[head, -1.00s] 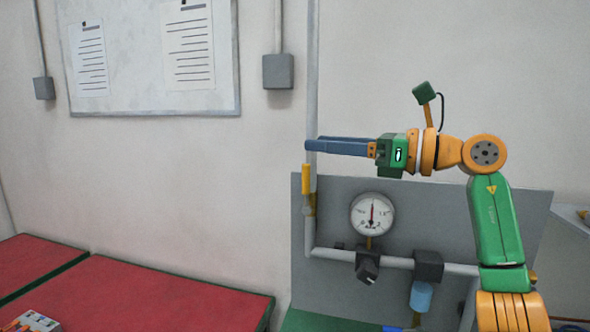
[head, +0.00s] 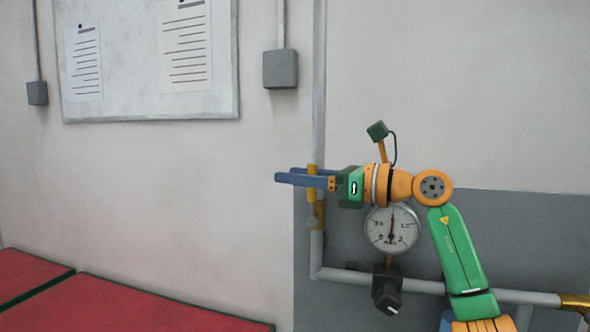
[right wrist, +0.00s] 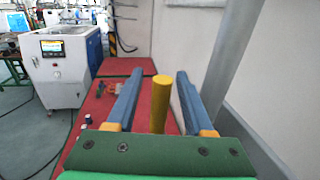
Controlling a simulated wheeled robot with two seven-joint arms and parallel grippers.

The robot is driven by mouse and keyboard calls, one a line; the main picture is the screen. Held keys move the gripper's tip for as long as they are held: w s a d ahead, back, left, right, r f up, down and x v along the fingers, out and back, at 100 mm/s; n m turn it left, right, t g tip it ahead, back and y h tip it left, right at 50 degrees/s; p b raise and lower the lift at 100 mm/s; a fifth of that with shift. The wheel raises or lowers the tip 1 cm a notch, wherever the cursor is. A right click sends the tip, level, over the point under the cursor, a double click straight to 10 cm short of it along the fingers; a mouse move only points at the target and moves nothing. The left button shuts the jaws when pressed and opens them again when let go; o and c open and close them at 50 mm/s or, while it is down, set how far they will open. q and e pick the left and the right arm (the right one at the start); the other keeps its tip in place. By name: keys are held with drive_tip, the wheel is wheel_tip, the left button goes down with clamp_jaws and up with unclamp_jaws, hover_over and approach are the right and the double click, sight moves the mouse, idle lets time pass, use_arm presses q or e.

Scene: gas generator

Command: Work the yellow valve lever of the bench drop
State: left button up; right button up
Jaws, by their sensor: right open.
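The yellow valve lever (head: 312,207) stands upright on the grey vertical pipe (head: 319,90) at the left end of the grey panel. My right gripper (head: 292,175) is open, with its blue fingers level with the lever's upper part. In the right wrist view the yellow lever (right wrist: 160,104) stands between the two open fingers (right wrist: 155,98), with a gap to each side. In the head view part of the lever is hidden behind the near finger. My left gripper is not in view.
A pressure gauge (head: 392,229) and a black-knobbed regulator (head: 387,291) sit on the pipework just below my right gripper. Red bench tops (head: 130,306) lie at lower left. A white machine (right wrist: 62,65) stands further off.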

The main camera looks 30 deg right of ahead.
drive_tip(key=shift+w+a, duration=0.2)
drive_tip(key=shift+w, duration=0.1)
drive_tip(key=shift+d, duration=0.1)
drive_tip(key=shift+c, duration=1.1)
drive_tip(key=shift+s, duration=0.1)
clamp_jaws()
drive_tip(key=shift+r, duration=0.1)
